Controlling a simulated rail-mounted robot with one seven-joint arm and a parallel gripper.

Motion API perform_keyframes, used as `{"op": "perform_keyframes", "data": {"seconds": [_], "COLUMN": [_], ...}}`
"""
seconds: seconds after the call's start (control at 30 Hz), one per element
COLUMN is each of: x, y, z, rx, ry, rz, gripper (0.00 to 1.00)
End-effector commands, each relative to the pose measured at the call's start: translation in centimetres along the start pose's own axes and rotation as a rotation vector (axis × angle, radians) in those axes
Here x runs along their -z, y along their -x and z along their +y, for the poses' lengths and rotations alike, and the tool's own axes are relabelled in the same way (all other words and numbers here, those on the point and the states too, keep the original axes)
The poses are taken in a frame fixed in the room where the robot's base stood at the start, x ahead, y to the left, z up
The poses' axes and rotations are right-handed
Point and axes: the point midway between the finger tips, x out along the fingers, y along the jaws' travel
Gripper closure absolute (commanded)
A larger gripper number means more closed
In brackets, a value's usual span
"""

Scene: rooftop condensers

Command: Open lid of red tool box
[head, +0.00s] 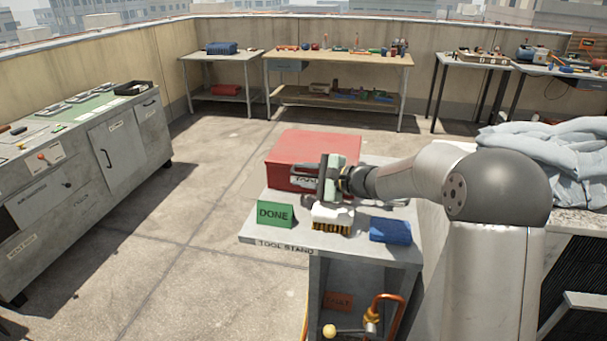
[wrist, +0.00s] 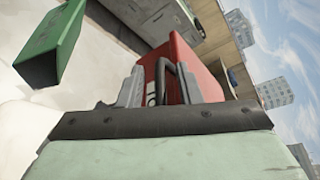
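The red tool box (head: 312,148) stands on the tool stand (head: 300,238), with its lid down. In the wrist view the red tool box (wrist: 178,48) is straight ahead, and its dark handle (wrist: 183,72) arches up between my fingers. My gripper (head: 318,180) is at the front face of the box, near its white label. In the wrist view my gripper (wrist: 168,82) has its fingers apart, one on each side of the handle, with a visible gap. Contact with the handle cannot be told. My gripper hides part of the box front in the head view.
A green DONE sign (head: 275,213), a brush (head: 332,219) and a blue block-like item (head: 390,230) sit on the stand before the box. Grey-blue sheeting (head: 555,150) lies at right. A cabinet (head: 80,150) stands at left, with open floor between.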

Motion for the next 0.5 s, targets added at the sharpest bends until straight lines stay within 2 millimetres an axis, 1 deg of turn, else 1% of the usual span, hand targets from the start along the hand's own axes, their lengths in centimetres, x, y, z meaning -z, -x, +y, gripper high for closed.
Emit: {"op": "perform_keyframes", "data": {"seconds": [0.27,0.3,0.37,0.4,0.5], "x": [0.0,0.0,-0.01,0.0,0.0], "y": [-0.26,-0.25,-0.24,-0.23,-0.22], "z": [0.0,0.0,0.0,-0.01,-0.01], "rx": [0.0,0.0,0.0,0.0,0.0], "ry": [0.0,0.0,0.0,0.0,0.0], "rz": [0.0,0.0,0.0,0.0,0.0], "gripper": [0.68,0.71,0.88,0.99,1.0]}}
